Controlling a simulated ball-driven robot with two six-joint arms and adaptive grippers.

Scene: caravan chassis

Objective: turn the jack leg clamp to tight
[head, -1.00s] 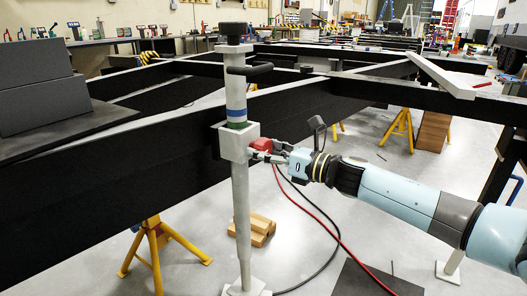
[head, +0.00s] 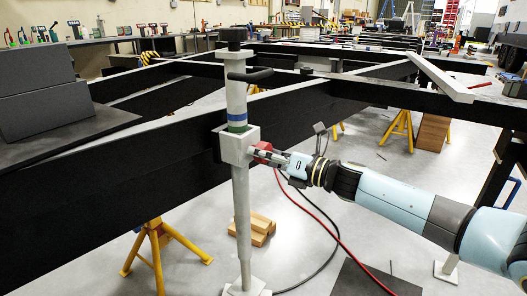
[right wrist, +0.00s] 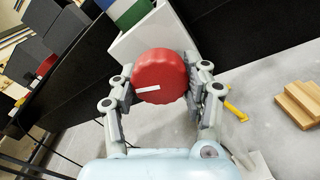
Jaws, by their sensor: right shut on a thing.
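The jack leg (head: 241,205) is a grey upright tube with blue and green bands, standing in a pale clamp block (head: 236,148) at the black chassis beam. The clamp's round red knob (head: 263,147) is on the block's right side, partly hidden by my right gripper (head: 264,154). In the right wrist view the red knob (right wrist: 160,67) has a white line on its face, tilted slightly up to the right. The fingers of my right gripper (right wrist: 158,90) are on opposite sides of the knob, closed on it. My left gripper is not in view.
A black crank handle (head: 250,75) sticks out near the top of the leg. A red and a black cable (head: 318,215) run below my right arm. Yellow stands (head: 155,245) and wooden blocks (head: 262,229) are on the floor. Grey boxes (head: 35,95) sit at the left.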

